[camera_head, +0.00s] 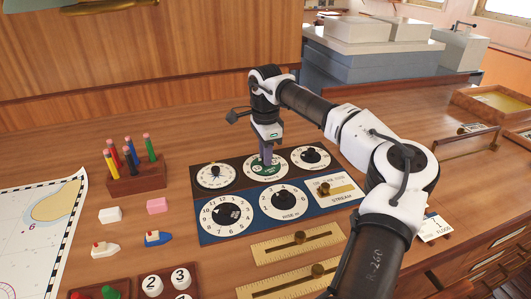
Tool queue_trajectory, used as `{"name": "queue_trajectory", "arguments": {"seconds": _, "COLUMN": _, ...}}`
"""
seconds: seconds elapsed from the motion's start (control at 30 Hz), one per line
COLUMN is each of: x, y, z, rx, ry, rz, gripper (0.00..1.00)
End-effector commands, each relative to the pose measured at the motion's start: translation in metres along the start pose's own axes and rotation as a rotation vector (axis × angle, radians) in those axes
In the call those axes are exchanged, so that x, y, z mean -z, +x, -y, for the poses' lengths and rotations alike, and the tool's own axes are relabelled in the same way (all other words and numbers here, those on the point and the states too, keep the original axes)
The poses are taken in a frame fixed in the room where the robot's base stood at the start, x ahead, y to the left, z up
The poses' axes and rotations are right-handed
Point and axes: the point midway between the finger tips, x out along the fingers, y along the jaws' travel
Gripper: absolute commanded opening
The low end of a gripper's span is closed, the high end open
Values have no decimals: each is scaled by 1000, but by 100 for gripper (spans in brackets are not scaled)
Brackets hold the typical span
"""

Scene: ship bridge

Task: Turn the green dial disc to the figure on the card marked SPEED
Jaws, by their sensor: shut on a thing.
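The figure the disc stands at is too small to read. A white card (434,228) lies right of the board, partly behind my arm, and its print is not clear. I cannot make out a card reading SPEED.
Brass slide rules (285,246) lie in front. A pencil block (135,178), erasers and toy boats stand left. My arm covers the right side.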

Motion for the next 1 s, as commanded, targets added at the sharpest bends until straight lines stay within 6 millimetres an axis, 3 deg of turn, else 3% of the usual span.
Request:
{"name": "queue_trajectory", "arguments": {"seconds": 0.6, "x": 1, "y": -1, "z": 0, "rx": 2, "ry": 455, "rz": -2, "gripper": 0}}
{"name": "queue_trajectory", "arguments": {"seconds": 1.0, "x": 1, "y": -1, "z": 0, "rx": 2, "ry": 586, "rz": -1, "gripper": 0}}
